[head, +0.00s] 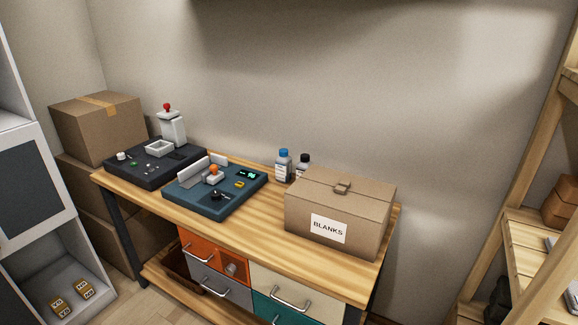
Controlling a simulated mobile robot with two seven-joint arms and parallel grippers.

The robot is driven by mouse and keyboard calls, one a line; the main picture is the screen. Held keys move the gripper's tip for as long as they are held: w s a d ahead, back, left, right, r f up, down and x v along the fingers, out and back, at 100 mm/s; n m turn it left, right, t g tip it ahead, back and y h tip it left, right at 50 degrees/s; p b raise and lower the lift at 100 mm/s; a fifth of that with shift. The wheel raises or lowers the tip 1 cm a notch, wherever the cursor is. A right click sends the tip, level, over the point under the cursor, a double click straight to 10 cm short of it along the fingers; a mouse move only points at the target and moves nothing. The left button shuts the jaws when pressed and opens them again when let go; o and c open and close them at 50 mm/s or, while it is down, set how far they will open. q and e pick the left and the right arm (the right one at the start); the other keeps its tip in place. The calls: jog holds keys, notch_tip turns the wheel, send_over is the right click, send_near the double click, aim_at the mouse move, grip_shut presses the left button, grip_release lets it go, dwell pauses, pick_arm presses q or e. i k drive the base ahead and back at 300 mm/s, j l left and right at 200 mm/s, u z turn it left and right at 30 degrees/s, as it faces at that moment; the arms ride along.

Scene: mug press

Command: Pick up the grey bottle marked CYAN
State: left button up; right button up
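Two small bottles stand on the wooden workbench behind the cardboard box. The left one is a grey bottle with a blue cap (283,165) and a pale label. The right one is a bottle with a black cap (304,162), its lower part hidden by the box. The label text is too small to read, so I cannot tell which is marked CYAN. Neither of my grippers shows in the head view.
The cardboard box labelled BLANKS (340,210) stands in front of the bottles. A teal press panel (205,205) and a dark machine (140,170) stand left. The bench (255,225) has bare wood between panel and box. Shelves (530,240) stand at right.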

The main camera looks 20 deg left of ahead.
aim_at(284, 163)
jog(key=u, duration=0.75)
jog(key=i+j+u, duration=0.25)
jog(key=u, duration=0.15)
jog(key=i+j+u, duration=0.25)
jog(key=u, duration=0.15)
